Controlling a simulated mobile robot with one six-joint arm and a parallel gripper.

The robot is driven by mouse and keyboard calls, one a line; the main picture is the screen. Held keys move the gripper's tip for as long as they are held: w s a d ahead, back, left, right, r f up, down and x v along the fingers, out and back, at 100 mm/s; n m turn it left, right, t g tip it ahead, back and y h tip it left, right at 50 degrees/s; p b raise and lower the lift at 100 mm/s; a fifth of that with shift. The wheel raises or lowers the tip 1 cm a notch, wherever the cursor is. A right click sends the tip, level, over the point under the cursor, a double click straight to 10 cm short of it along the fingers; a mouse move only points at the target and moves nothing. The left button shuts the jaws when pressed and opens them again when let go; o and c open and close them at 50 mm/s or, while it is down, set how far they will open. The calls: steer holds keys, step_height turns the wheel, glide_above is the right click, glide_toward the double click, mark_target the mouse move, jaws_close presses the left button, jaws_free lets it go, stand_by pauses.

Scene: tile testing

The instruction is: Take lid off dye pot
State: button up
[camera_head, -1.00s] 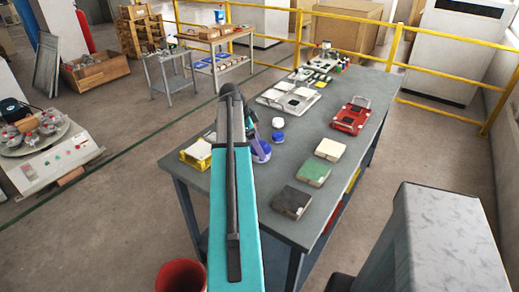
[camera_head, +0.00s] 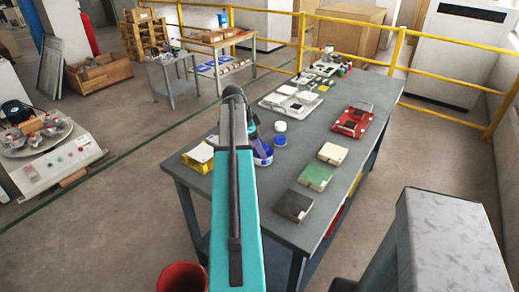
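A small blue pot with a pale band (camera_head: 264,160) stands on the grey table, just right of my arm and partly hidden by it. A purple-blue part sits at its top; I cannot tell whether this is its lid or part of my gripper. My gripper (camera_head: 257,143) is at or just above the pot, mostly hidden behind my teal arm. Its fingers are too small and covered to read, and contact is unclear.
The grey table (camera_head: 240,198) also holds a yellow box with white tiles (camera_head: 199,157), a dark block (camera_head: 293,206), a green block (camera_head: 315,177), a cream block (camera_head: 332,153), a red device (camera_head: 353,120) and white trays (camera_head: 292,102). A yellow railing (camera_head: 450,80) runs behind.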

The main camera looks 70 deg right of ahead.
steer(key=shift+r+b, duration=1.05)
steer(key=shift+r, duration=3.8)
steer(key=shift+w+a, duration=0.1)
steer(key=shift+w, duration=0.2)
steer(key=w+a+n+t+h, duration=0.1)
steer(key=w+a+n+t, duration=0.2)
steer(key=w+a+n, duration=0.85)
steer(key=w+a+n+t+h, duration=0.15)
steer(key=w+a+n, duration=0.25)
steer(key=w+a, duration=1.45)
steer(key=w+a+n+t+y, duration=0.1)
steer(key=w+a+n, duration=0.3)
steer(key=a, duration=0.8)
steer(key=w+a+n+t+y, duration=0.1)
steer(key=w+a+n, duration=0.3)
steer(key=a, duration=0.9)
steer(key=w+a+n+t+y, duration=0.1)
steer(key=w+a+n, duration=0.4)
steer(key=a, duration=0.7)
steer(key=shift+a+n+t+y, duration=0.15)
steer(key=shift+n+t+y, duration=0.2)
steer(key=shift+n+y, duration=0.45)
steer(key=shift+a, duration=0.1)
